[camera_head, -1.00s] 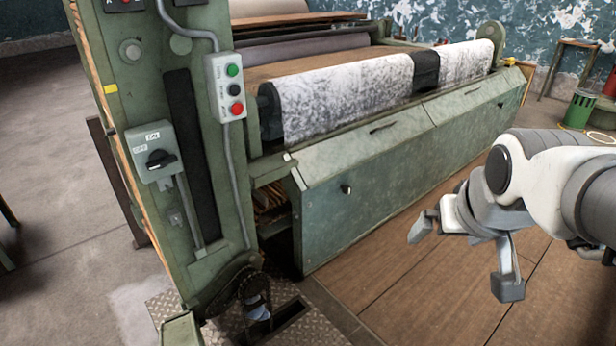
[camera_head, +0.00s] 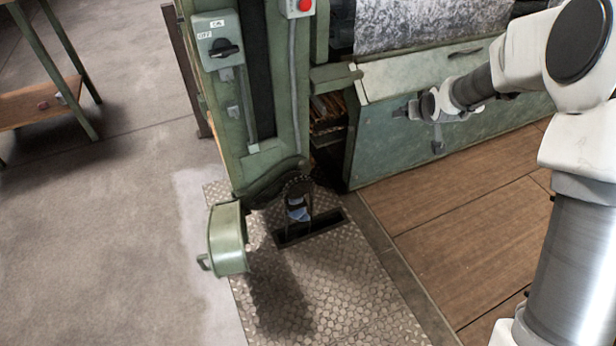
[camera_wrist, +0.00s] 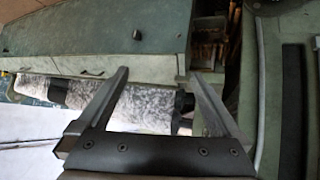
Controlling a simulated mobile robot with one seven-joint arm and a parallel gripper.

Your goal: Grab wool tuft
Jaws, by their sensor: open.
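A small pale bluish-white clump (camera_head: 298,209), perhaps the wool tuft, sits low at the foot of the green machine, by a dark toothed wheel (camera_head: 297,188) and above a dark slot in the floor plate. It is small, and I cannot tell how it is held there. My gripper (camera_head: 419,128) is open and empty, up and to the right of the clump, in front of the green panel. In the wrist view, my gripper's two fingers (camera_wrist: 158,76) are spread with nothing between them. The clump does not show in the wrist view.
The green machine frame (camera_head: 275,110) with its switch box (camera_head: 219,42) rises behind the clump. An open green guard (camera_head: 228,238) juts out to its left. The patterned metal plate (camera_head: 330,290) in front is clear. A table (camera_head: 38,103) stands far left.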

